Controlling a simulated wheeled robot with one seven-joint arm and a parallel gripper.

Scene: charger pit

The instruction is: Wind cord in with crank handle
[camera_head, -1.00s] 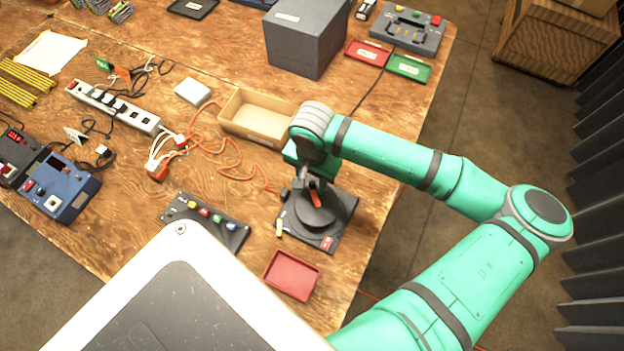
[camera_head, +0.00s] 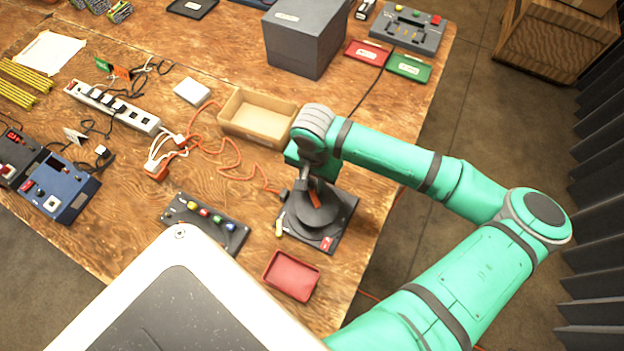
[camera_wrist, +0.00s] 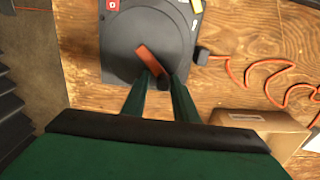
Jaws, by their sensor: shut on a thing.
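The dark cord reel (camera_head: 322,218) stands on its square base near the table's right edge. It also shows in the wrist view (camera_wrist: 122,50). Its orange crank arm (camera_wrist: 152,61) lies across the top of the drum, slanting, with a dark handle knob (camera_wrist: 163,83) at its near end. My gripper (camera_wrist: 160,88) is shut on this crank handle, a finger on each side. In the head view my gripper (camera_head: 304,186) is partly hidden under my wrist, above the drum. The orange cord (camera_head: 232,165) lies in loose loops on the table to the reel's left and ends in a dark plug beside it.
A cardboard box (camera_head: 257,118) stands just behind the reel. A red tray (camera_head: 292,276) and a button panel (camera_head: 205,223) lie in front and left. A white power strip (camera_head: 112,107) lies farther left. A grey block (camera_head: 306,38) stands at the back.

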